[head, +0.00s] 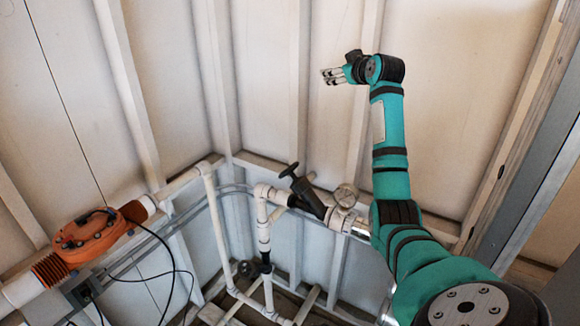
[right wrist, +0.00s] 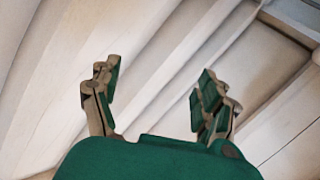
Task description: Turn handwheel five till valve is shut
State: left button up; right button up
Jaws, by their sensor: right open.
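A black handwheel (head: 288,170) sits on a slanted black valve body (head: 309,198) in the white pipework, at the middle of the head view. A second dark handwheel (head: 245,268) is lower, on the vertical pipe. I see no number on either, so I cannot tell which is five. My right gripper (head: 332,76) is raised well above both handwheels, close to the wall panels in the picture, with its fingers pointing left. In the right wrist view it (right wrist: 157,92) is open and empty, with only wall panels beyond. My left gripper is not in view.
A round gauge (head: 346,195) is on the pipe right of the slanted valve. An orange unit (head: 88,238) with black cables is on the pipe at left. A grey-blue upright frame (head: 535,190) stands at right. The space around my right gripper looks clear.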

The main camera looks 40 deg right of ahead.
jog(key=s+a+f+n+g+y, duration=0.1)
jog(key=s+a+f+g+y, duration=0.1)
jog(key=a+f+y, duration=0.4)
jog(key=n+g+y+p, duration=0.2)
jog(key=n+g+y, duration=0.1)
jog(key=g+y, duration=0.15)
send_near(293, 168)
jog(key=d+f, duration=0.2)
jog(key=shift+t+y, duration=0.35)
jog(key=shift+y, duration=0.1)
jog(key=b+x, duration=0.4)
jog(key=x, duration=0.3)
jog(key=shift+w, duration=0.2)
jog(key=shift+w+a+f+p, duration=0.1)
jog(key=shift+w+a+p, duration=0.1)
jog(key=shift+w+p, duration=0.45)
jog(key=shift+p+x, duration=0.55)
jog(key=shift+x, duration=0.6)
jog(key=shift+w+a+f, duration=0.15)
jog(key=shift+w+f, duration=0.05)
jog(key=shift+f, duration=0.55)
jog(key=shift+c, duration=0.4)
